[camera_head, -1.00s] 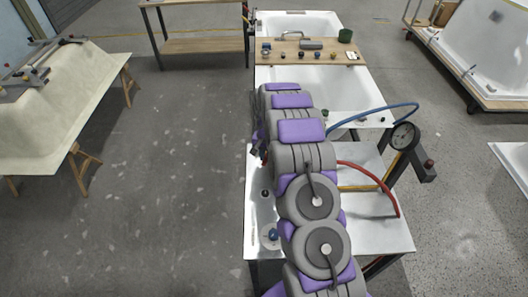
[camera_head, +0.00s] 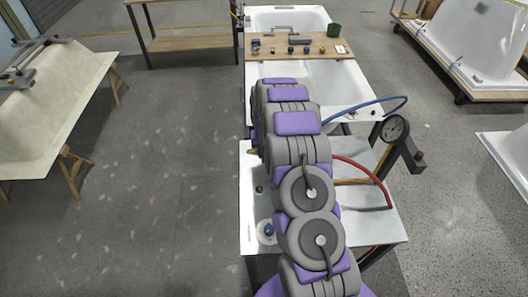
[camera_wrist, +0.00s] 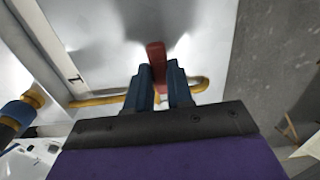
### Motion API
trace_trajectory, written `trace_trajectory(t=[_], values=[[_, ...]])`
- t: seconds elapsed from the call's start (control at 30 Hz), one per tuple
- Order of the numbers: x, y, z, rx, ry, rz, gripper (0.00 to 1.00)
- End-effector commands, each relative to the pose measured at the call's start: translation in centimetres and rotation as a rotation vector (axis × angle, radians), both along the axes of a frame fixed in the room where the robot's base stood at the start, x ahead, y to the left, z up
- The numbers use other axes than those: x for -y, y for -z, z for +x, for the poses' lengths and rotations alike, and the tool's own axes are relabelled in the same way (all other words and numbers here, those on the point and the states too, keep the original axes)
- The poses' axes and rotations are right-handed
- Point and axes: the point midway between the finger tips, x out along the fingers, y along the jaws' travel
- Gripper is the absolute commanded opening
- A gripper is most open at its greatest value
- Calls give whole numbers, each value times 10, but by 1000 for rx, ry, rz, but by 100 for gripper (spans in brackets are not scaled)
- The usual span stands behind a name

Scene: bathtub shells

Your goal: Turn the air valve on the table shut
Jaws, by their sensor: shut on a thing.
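In the wrist view, my gripper (camera_wrist: 161,88) is shut on a red valve handle (camera_wrist: 156,55), which sits between its two dark blue fingers and sticks out beyond their tips. The valve body under the handle is hidden by the fingers. A yellow hose or pipe (camera_wrist: 100,100) runs beside the fingers on the white table top. In the head view, the white table (camera_head: 375,222) stands at the lower middle. My arm covers the valve and gripper there.
A pressure gauge (camera_head: 395,129) on a dark post stands at the table's right, with a red hose (camera_head: 368,170) and a blue hose (camera_head: 375,104) close by. White bathtub shells (camera_head: 345,88) and a wooden board (camera_head: 270,46) with small parts lie beyond.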

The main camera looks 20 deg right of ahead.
Motion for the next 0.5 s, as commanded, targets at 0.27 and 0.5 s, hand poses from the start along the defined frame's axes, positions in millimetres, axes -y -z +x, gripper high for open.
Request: trace_trajectory(t=[0.27,0.5], values=[[-1,4,-5,-16,-2,5,34],[3,4,-1,-10,1,5,47]])
